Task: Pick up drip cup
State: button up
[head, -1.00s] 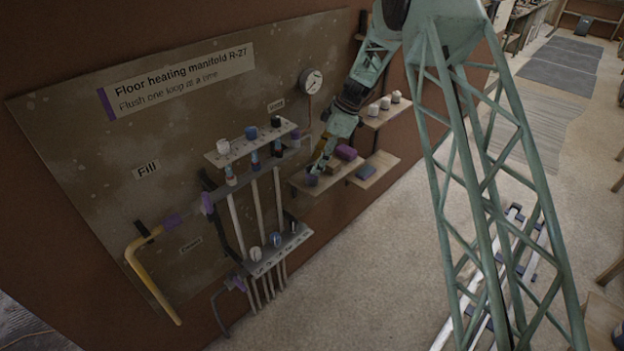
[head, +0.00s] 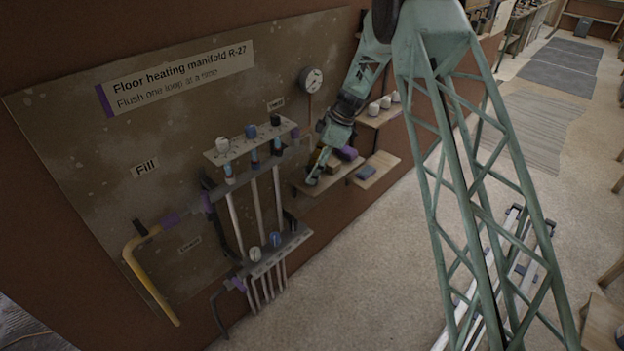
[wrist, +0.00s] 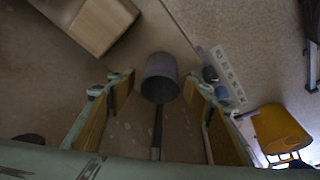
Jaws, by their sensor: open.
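The drip cup (wrist: 161,77) is a dull purple-grey cup with a long dark handle in the wrist view. It lies between the two open fingers of my gripper (wrist: 158,88), with a visible gap on each side. The handle runs from the cup back toward my palm. In the head view my gripper (head: 315,170) reaches down over the left end of a small wooden shelf (head: 328,186) and mostly hides the cup there.
A wooden block (wrist: 103,24) is close to the left finger in the wrist view. The pipe manifold (head: 262,190) stands left of my gripper.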

jog(key=shift+a+f, duration=0.1)
jog(key=shift+f, duration=0.15)
dwell(0.4)
jog(key=c, duration=0.9)
jog(key=shift+r, duration=0.25)
jog(key=shift+r+p, duration=0.45)
jog(key=shift+r, duration=1)
jog(key=shift+s+r, duration=0.15)
jog(key=s, duration=0.5)
jog(key=s+r, duration=0.1)
jog(key=s, duration=0.4)
jog(key=s+d, duration=0.1)
jog(key=s, duration=0.4)
jog(key=shift+s+r+p, duration=0.2)
jog(key=shift+s+p, duration=0.15)
jog(key=shift+p, duration=0.05)
